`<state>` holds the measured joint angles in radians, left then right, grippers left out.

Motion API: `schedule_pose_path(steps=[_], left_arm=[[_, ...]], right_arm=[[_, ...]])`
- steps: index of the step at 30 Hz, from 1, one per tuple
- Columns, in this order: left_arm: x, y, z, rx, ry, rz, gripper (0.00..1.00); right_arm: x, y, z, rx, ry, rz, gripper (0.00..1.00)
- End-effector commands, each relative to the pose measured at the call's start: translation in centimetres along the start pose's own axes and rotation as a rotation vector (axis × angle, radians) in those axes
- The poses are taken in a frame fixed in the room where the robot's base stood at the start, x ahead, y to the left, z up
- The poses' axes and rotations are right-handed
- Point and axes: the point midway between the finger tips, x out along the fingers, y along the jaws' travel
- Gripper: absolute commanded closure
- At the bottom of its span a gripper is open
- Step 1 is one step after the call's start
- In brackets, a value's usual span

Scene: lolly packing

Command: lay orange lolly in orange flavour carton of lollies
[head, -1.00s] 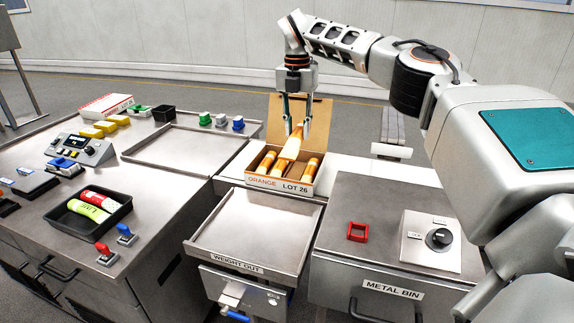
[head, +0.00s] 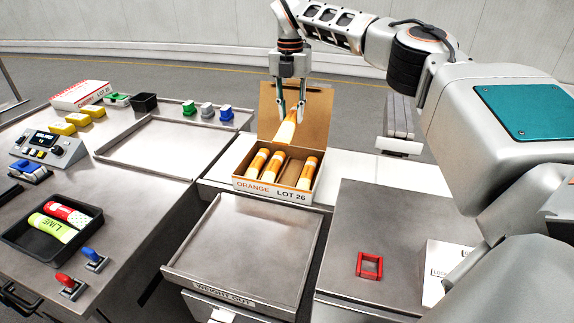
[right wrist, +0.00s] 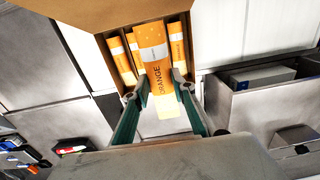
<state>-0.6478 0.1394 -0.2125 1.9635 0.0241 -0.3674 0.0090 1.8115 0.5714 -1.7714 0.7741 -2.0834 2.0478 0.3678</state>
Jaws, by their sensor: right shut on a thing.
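My right gripper (head: 291,112) is shut on an orange lolly (head: 286,130), above the back of the open orange carton (head: 268,188), in front of its raised lid. The carton is marked ORANGE LOT 26. It holds three orange lollies, two on the left (head: 257,162) and one on the right (head: 307,172), with a gap between. In the right wrist view the held lolly (right wrist: 152,50) lies between my fingers, over the carton, its ORANGE label showing. Whether it touches the carton is unclear. My left gripper is not in view.
A black tray (head: 20,246) with a lime and a red lolly is on the left bench. The WEIGHT OUT tray (head: 245,245) in front of the carton is empty. A red square frame (head: 369,265) sits on the metal bin top. A cherry carton (head: 80,96) is at back left.

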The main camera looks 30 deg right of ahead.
Motion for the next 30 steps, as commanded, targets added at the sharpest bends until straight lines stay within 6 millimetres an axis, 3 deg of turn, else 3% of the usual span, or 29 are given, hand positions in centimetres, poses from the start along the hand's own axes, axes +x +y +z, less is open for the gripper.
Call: schedule_pose_path(steps=[3, 12, 23, 30], left_arm=[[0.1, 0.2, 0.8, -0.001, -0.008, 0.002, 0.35], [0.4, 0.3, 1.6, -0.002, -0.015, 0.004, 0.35], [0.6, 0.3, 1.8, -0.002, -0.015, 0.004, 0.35], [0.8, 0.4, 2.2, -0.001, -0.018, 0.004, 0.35]], right_arm=[[3.5, 0.0, -0.1, -0.002, 0.004, -0.004, 0.97], [10.3, 0.2, -0.1, -0.001, 0.002, -0.003, 0.97], [13.3, 0.3, 0.0, 0.000, 0.000, -0.001, 0.97], [16.7, 0.3, -0.1, 0.000, 0.001, -0.002, 0.97]])
